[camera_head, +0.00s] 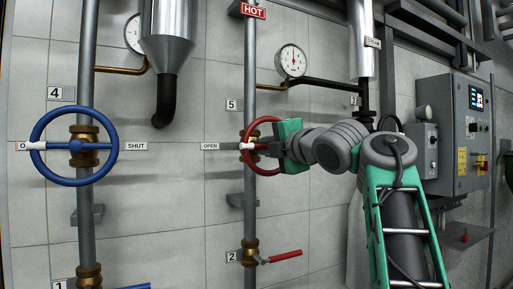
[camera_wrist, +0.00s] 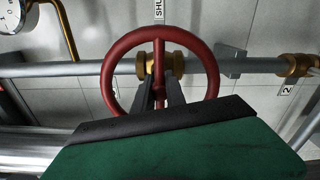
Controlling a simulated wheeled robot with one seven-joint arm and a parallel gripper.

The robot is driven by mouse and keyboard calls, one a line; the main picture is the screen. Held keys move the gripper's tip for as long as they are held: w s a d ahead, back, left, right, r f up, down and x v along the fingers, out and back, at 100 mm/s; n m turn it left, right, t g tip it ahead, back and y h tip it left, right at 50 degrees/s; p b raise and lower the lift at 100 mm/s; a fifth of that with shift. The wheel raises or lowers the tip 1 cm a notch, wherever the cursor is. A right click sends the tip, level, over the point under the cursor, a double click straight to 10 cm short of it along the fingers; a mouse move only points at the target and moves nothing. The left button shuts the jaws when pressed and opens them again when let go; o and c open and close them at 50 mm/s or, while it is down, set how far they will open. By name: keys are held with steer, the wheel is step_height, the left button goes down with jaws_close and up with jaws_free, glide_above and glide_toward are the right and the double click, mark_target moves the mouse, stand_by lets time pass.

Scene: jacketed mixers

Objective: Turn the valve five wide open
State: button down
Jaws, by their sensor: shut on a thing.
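Valve five is a red handwheel (camera_head: 250,165) on the middle vertical pipe, under the number plate 5 (camera_head: 232,104). A white pointer (camera_head: 249,146) on it lies to the left, towards the OPEN label (camera_head: 210,146). My gripper (camera_head: 270,147) reaches in from the right. In the wrist view the red wheel (camera_wrist: 112,76) fills the middle. My gripper's two dark fingers (camera_wrist: 160,88) are shut on the wheel's spoke, one on each side, inside the rim. A SHUT label (camera_wrist: 159,10) shows above the wheel there; in the head view my gripper hides that side.
A blue handwheel (camera_head: 40,119) with number plate 4 (camera_head: 61,93) is on the left pipe. A red lever valve (camera_head: 284,256) with plate 2 is below valve five. A gauge (camera_head: 291,61) is above right. A grey control box (camera_head: 455,130) stands at right.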

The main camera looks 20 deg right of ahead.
steer(key=c, duration=1.4)
jaws_free()
steer(key=s, duration=0.2)
steer(key=s+d+b, duration=0.1)
steer(key=s, duration=0.4)
steer(key=shift+s+d, duration=0.25)
steer(key=shift+s, duration=0.1)
